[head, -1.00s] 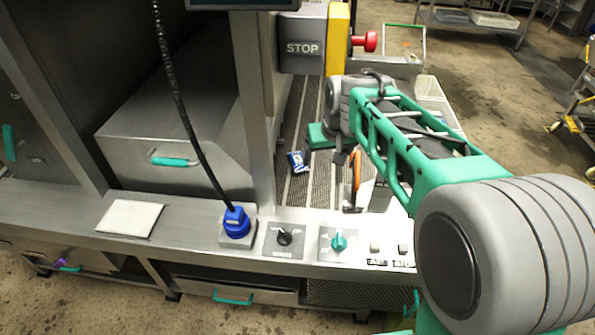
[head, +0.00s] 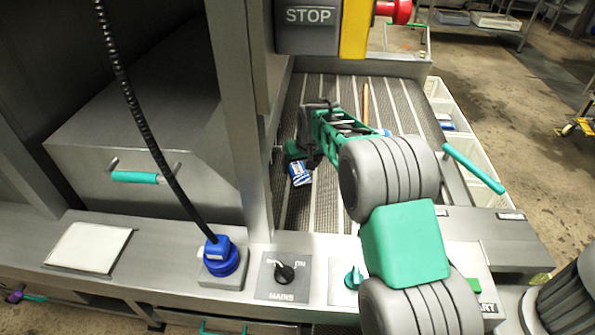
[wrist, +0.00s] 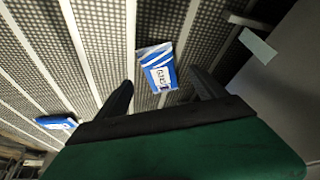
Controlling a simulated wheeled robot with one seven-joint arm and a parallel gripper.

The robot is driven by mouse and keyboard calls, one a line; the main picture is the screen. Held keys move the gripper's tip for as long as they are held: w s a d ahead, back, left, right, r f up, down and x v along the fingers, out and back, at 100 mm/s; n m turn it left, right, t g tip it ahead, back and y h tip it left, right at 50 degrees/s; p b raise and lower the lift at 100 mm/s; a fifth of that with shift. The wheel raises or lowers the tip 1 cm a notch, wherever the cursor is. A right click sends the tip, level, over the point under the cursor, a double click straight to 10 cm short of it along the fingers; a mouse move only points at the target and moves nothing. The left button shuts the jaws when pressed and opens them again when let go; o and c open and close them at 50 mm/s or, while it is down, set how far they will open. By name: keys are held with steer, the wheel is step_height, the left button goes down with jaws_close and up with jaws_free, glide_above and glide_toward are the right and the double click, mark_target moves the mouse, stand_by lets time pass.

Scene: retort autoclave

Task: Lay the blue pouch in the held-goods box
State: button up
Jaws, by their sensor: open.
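A blue-and-white pouch (head: 300,173) lies on the ribbed grey belt (head: 320,95), close to the metal post. In the wrist view the pouch (wrist: 158,68) lies beyond and between the two dark fingertips, not gripped. My gripper (wrist: 164,84) is open and empty; in the head view its green body is just behind the pouch, with its fingertips hard to make out. A second blue-and-white pouch (wrist: 55,123) lies farther left in the wrist view. White bins (head: 470,150) stand along the belt's right side; I cannot tell which is the held-goods box.
The metal post (head: 240,120) and a STOP panel (head: 308,18) stand close to the arm. A black cable hangs to a blue plug (head: 221,256). A control ledge with a mains switch (head: 284,272) runs along the front. A green-handled bar (head: 473,168) is at the right.

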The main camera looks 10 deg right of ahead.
mark_target(299, 172)
steer(key=x, duration=0.5)
steer(key=shift+w, duration=0.15)
steer(key=shift+c, duration=0.6)
steer(key=c, duration=1.6)
